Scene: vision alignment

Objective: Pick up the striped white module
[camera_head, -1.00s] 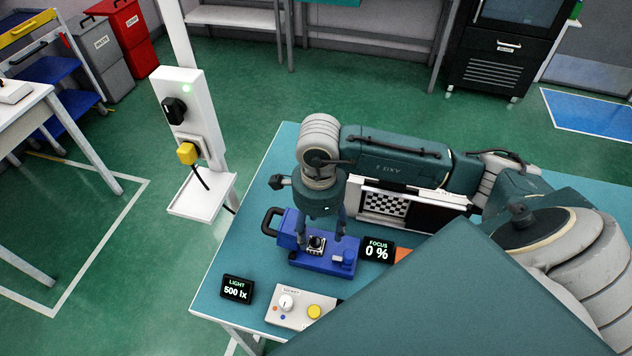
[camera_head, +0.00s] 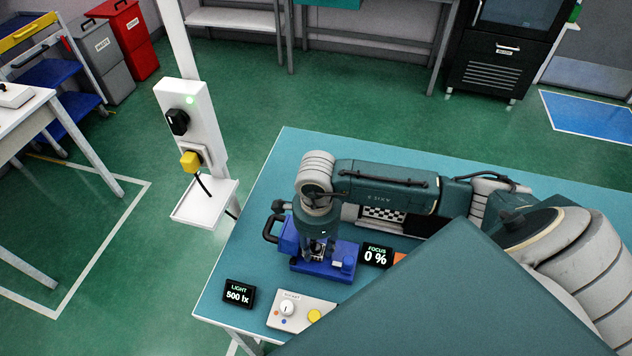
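A small white module (camera_head: 319,252) with a dark centre sits on the blue fixture (camera_head: 307,265) on the teal table; its stripes are too small to make out. My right gripper (camera_head: 319,250) points straight down over the fixture, its fingertips low around the module. The fingers and the gripper body partly hide the module, and whether the fingers press on it is unclear. My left gripper is not in view.
A FOCUS display (camera_head: 376,255) reading 0 % stands right of the fixture. A LIGHT display (camera_head: 239,293) reading 500 lx and a control box (camera_head: 298,312) with a knob and yellow button are in front. A checkered panel (camera_head: 384,214) stands behind my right arm.

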